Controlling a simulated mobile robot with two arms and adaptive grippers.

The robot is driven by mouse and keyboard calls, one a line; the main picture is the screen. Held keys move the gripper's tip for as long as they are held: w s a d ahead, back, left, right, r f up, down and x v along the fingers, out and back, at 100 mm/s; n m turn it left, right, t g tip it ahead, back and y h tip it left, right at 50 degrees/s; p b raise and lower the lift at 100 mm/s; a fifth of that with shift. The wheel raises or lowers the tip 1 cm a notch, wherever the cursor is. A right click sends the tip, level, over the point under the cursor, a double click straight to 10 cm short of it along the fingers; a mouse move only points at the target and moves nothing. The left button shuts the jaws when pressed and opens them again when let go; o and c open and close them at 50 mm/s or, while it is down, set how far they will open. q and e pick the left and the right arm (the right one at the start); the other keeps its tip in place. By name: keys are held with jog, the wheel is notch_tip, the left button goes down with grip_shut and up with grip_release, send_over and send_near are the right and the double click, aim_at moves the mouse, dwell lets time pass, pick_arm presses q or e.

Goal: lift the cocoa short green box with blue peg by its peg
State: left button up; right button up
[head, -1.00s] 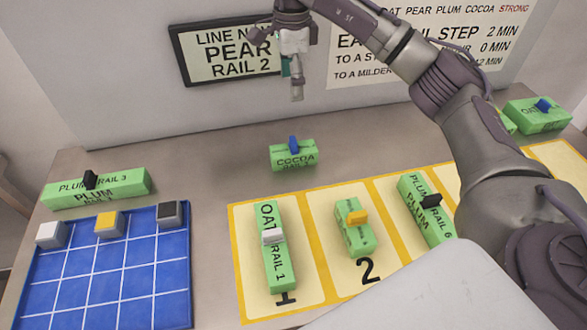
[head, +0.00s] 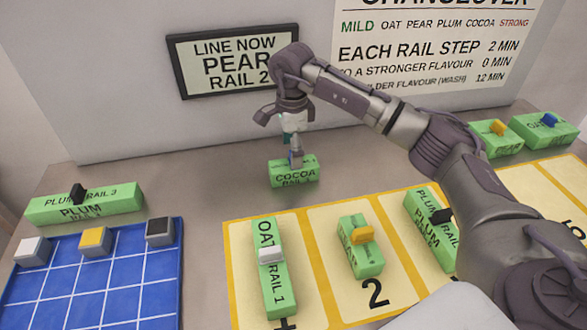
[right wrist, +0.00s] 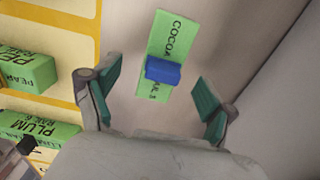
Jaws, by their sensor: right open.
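The short green cocoa box (head: 293,176) stands on the grey table behind the yellow-edged mat. Its blue peg is mostly hidden behind my gripper in the head view. In the right wrist view the cocoa box (right wrist: 170,45) shows whole, with its blue peg (right wrist: 163,70) on top. My right gripper (head: 295,158) is over the box, pointing down. In the right wrist view its two teal-padded fingers (right wrist: 157,100) are spread wide, with the peg ahead between them and nothing held. The left gripper is not in view.
A green oat box (head: 272,270), an orange-pegged box (head: 362,262) and a plum box (head: 430,240) stand on the mat. A long plum box (head: 105,203) and a blue grid tray (head: 90,300) are at left. Two boxes (head: 545,133) stand at back right. Table around the cocoa box is clear.

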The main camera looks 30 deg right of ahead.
jog(key=f, duration=0.1)
jog(key=f+p, duration=0.1)
jog(key=f, duration=0.3)
jog(key=shift+w+d, duration=0.2)
jog(key=shift+d, duration=0.1)
jog(key=c, duration=1.3)
jog(key=shift+r, duration=0.2)
